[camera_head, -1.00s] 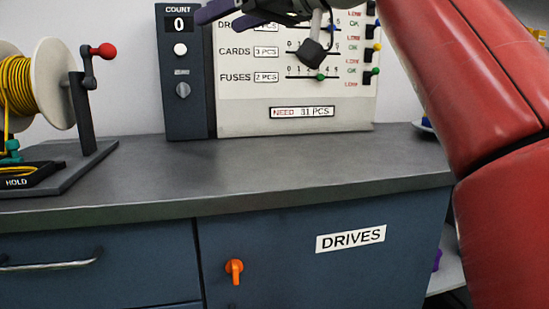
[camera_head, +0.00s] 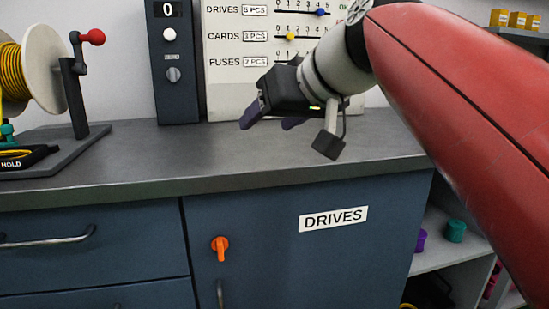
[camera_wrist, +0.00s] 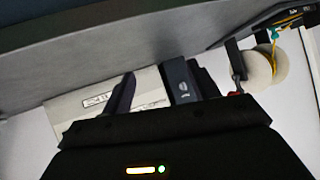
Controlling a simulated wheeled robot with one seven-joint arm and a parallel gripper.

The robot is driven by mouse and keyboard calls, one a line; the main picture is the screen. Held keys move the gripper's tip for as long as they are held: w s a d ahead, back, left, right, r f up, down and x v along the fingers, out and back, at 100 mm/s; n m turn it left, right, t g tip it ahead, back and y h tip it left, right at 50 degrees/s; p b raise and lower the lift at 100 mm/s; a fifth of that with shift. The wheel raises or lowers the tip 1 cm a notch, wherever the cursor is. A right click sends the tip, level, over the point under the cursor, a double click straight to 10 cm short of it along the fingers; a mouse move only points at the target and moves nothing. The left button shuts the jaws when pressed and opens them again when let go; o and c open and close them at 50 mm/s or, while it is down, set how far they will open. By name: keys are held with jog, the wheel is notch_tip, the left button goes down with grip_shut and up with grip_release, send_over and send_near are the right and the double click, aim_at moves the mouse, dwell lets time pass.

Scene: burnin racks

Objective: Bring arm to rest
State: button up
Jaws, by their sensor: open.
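My gripper (camera_head: 268,118) is in front of the white stock panel in the head view, above the grey worktop (camera_head: 200,160). Its two purple-grey fingers are apart and nothing is held between them. In the wrist view the fingers of my gripper (camera_wrist: 160,92) spread toward the panel and its dark count box. My red arm comes in from the right side of the head view.
A stock panel (camera_head: 235,85) and count box (camera_head: 172,85) stand at the back. A cable reel (camera_head: 48,75) with a red-knobbed crank (camera_head: 95,37) is at the left. Below are a DRIVES door (camera_head: 260,270) with an orange latch (camera_head: 220,247) and shelves at right.

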jog(key=s+d+f+m+g+h, duration=0.1)
jog(key=s+d+f, duration=0.4)
jog(key=f, duration=0.5)
jog(key=s+d+f+m+g+h, duration=0.1)
jog(key=s+d+f, duration=0.4)
jog(key=f, duration=0.6)
jog(key=s+d+f+m+g+h, duration=0.1)
jog(key=s+d+f+m+h, duration=0.2)
jog(key=f, duration=0.8)
jog(key=s+d+h, duration=0.2)
jog(key=shift+s+d+f+m+p, duration=0.2)
jog(key=shift+s+d+m+p, duration=0.1)
jog(key=shift+s+p, duration=0.1)
